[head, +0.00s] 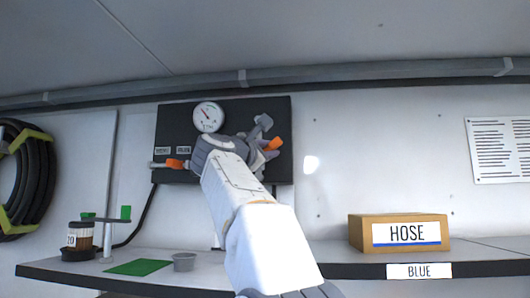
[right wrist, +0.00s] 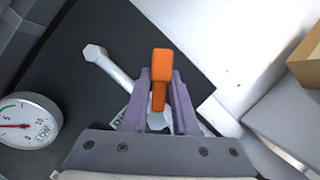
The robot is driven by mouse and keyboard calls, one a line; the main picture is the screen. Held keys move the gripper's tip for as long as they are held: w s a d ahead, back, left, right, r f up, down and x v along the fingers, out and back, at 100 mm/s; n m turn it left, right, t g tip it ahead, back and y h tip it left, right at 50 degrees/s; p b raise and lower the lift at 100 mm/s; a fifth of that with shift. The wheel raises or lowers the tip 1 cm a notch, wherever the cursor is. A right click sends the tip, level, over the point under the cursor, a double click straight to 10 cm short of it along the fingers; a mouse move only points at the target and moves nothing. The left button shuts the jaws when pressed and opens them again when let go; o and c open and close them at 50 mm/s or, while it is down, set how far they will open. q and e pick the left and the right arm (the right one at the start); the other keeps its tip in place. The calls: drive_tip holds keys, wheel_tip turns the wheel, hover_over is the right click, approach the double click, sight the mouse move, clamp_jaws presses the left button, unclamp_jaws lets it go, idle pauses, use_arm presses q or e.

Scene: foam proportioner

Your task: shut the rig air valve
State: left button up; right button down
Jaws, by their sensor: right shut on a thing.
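A black panel (head: 225,113) on the back wall carries a round gauge and valves with orange handles. My right gripper (head: 264,146) is at the panel's right part, shut on an orange valve handle (head: 273,144). In the right wrist view the same handle (right wrist: 162,65) stands between the two fingers of the gripper (right wrist: 160,98), its tip sticking out beyond them. The valve body under it is mostly hidden by the fingers. A second orange handle (head: 175,163) is at the panel's lower left, apart from my gripper. Small labels on the panel are not clearly readable. My left gripper is not in view.
The gauge (head: 208,117) is at the panel's top; it also shows in the right wrist view (right wrist: 27,120). A metal pipe fitting (right wrist: 105,65) lies beside the held handle.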

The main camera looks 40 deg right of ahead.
drive_tip(key=m, duration=0.1)
drive_tip(key=m+g, duration=0.1)
drive_tip(key=m, duration=0.1)
drive_tip(key=f+m, duration=0.1)
drive_tip(key=shift+s+d+f+g+y, duration=0.1)
drive_tip(key=shift+s+d+g+y, duration=0.15)
drive_tip(key=shift+g+y, duration=0.15)
drive_tip(key=shift+s+f+m+g+y, duration=0.1)
drive_tip(key=shift+f+m+g+y, duration=0.2)
drive_tip(key=shift+m, duration=0.75)
drive_tip(key=shift+s+f+m+g+y, duration=0.1)
drive_tip(key=shift+f+m+y, duration=0.25)
drive_tip(key=shift+m, duration=0.7)
drive_tip(key=shift+f, duration=0.1)
drive_tip(key=c, duration=0.7)
unclamp_jaws()
drive_tip(key=shift+d, duration=0.1)
drive_tip(key=b+v, duration=0.2)
drive_tip(key=v, duration=0.8)
drive_tip(key=shift+a, duration=0.3)
